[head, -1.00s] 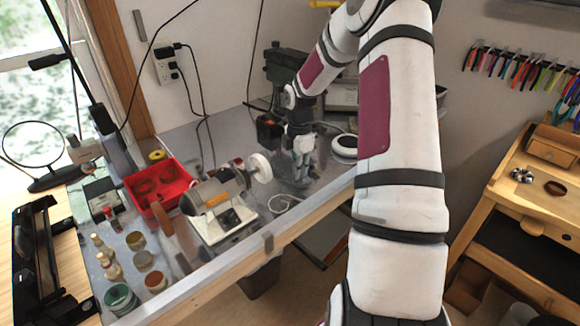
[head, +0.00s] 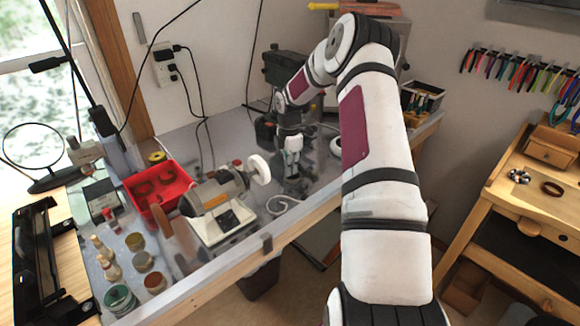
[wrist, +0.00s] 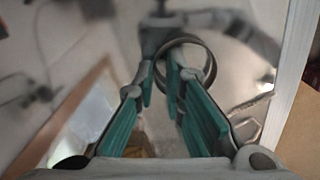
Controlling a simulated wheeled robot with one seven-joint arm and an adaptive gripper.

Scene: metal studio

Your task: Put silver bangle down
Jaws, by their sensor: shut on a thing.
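The silver bangle (wrist: 213,62) is a thin metal ring at the fingertips in the wrist view. My gripper (wrist: 163,78), with teal finger pads, is shut on its near side, and the ring extends beyond the tips. In the head view my gripper (head: 292,160) points down above the grey-topped workbench (head: 328,176), right of the polishing motor and in front of the drill press. The bangle is too small to make out there. I cannot tell its exact height above the bench.
The polishing motor (head: 217,194) with its white wheel (head: 259,169) stands close to the left. A drill press (head: 285,68) stands behind. A red bin (head: 160,190) and several jars are farther left. A wooden desk (head: 520,180) at right holds small items.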

